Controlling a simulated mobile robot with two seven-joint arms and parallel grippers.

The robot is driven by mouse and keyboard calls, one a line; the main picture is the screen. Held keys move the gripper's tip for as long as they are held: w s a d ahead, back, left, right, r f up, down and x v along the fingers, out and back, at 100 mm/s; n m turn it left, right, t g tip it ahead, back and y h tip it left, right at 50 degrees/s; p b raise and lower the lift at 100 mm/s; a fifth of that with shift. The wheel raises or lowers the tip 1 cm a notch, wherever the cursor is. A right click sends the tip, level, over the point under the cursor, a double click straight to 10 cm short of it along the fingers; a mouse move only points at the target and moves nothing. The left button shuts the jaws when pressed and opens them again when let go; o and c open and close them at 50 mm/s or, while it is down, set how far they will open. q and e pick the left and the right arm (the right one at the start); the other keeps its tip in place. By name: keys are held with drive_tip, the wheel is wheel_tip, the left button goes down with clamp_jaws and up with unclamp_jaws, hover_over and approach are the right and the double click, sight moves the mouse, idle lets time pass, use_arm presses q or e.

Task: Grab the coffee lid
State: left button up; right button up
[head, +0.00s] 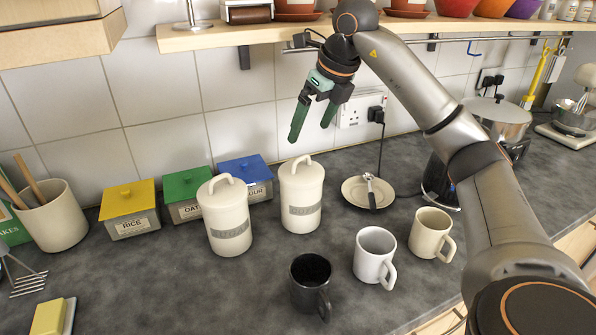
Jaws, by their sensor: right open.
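Two cream canisters with loop-handled lids stand on the dark counter. The left canister (229,220) has its lid (222,188) on. The right canister (301,207) also has its lid (301,172) on. Each has a grey label too small to read, so I cannot tell which is coffee. My right gripper (309,134) is open and empty, its green fingers pointing down. In the picture its fingertips show just above the right canister's lid handle, apart from it. My left gripper is not in view.
A black mug (309,283), a white mug (374,255) and a cream mug (431,234) stand in front. A saucer with a spoon (369,191) lies right of the canisters. Lidded boxes (131,209) stand left. A wooden shelf (222,35) runs above.

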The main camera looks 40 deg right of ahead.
sight(302, 157)
drive_tip(key=x, duration=0.3)
drive_tip(key=shift+f, duration=0.15)
drive_tip(key=x, duration=0.4)
drive_tip(key=shift+s+d+f, duration=0.2)
drive_tip(key=shift+d, duration=0.05)
drive_tip(key=shift+w+f, duration=0.25)
drive_tip(key=shift+f, duration=0.25)
clamp_jaws()
